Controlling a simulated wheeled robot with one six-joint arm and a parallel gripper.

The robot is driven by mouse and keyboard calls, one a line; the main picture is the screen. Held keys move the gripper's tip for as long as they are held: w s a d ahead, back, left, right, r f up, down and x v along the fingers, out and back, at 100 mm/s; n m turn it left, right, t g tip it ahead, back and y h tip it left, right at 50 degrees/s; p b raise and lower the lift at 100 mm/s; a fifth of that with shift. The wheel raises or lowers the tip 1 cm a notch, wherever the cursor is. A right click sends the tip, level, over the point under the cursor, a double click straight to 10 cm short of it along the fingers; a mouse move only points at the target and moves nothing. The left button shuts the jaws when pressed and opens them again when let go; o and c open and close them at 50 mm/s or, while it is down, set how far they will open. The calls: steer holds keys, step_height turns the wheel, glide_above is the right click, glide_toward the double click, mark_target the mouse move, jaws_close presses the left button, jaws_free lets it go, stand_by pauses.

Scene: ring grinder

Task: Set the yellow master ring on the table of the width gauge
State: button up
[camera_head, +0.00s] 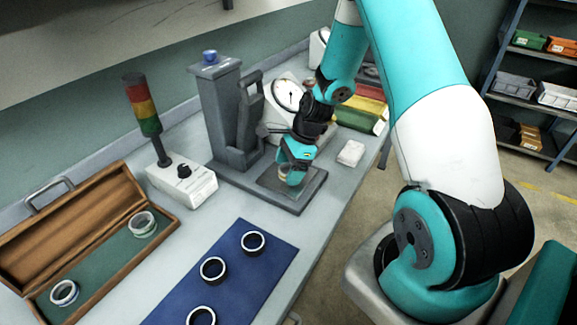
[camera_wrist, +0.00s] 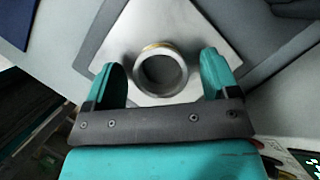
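The master ring (camera_wrist: 138,70) is a steel-grey ring with a yellowish band at its far edge. In the wrist view it appears to lie flat on the pale metal table (camera_wrist: 203,32) of the width gauge. My gripper (camera_wrist: 161,62) has its two teal fingers on either side of the ring, with a visible gap at each side, so it is open around it. In the head view my gripper (camera_head: 292,163) points down over the gauge base plate (camera_head: 311,188), and the ring is mostly hidden by the fingers.
An open wooden case (camera_head: 170,217) holds two rings at the left. A blue mat (camera_head: 228,270) carries three dark-sided rings. A signal lamp (camera_head: 142,105) stands on a white box (camera_head: 182,182) left of the gauge.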

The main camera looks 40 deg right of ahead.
steer(key=shift+r, duration=0.15)
steer(key=b+v, duration=0.2)
steer(key=v, duration=0.9)
steer(key=s+a+r+n, duration=0.3)
steer(key=a+r+n, duration=0.2)
steer(key=a+n, duration=0.25)
steer(key=s+a+r+n, duration=0.35)
steer(key=a+n, duration=0.25)
steer(key=a, duration=0.3)
steer(key=s+a+r+n, duration=0.2)
steer(key=s+a+n, duration=0.3)
steer(key=s+n, duration=0.2)
steer(key=s+a+r+n+g, duration=0.1)
steer(key=s+a+r+n, duration=0.1)
steer(key=s+a+n, duration=0.3)
steer(key=s+n, duration=0.2)
steer(key=n, duration=0.1)
steer(key=shift+g, duration=0.3)
steer(key=shift+a+r, duration=0.1)
steer(key=shift+c, duration=0.2)
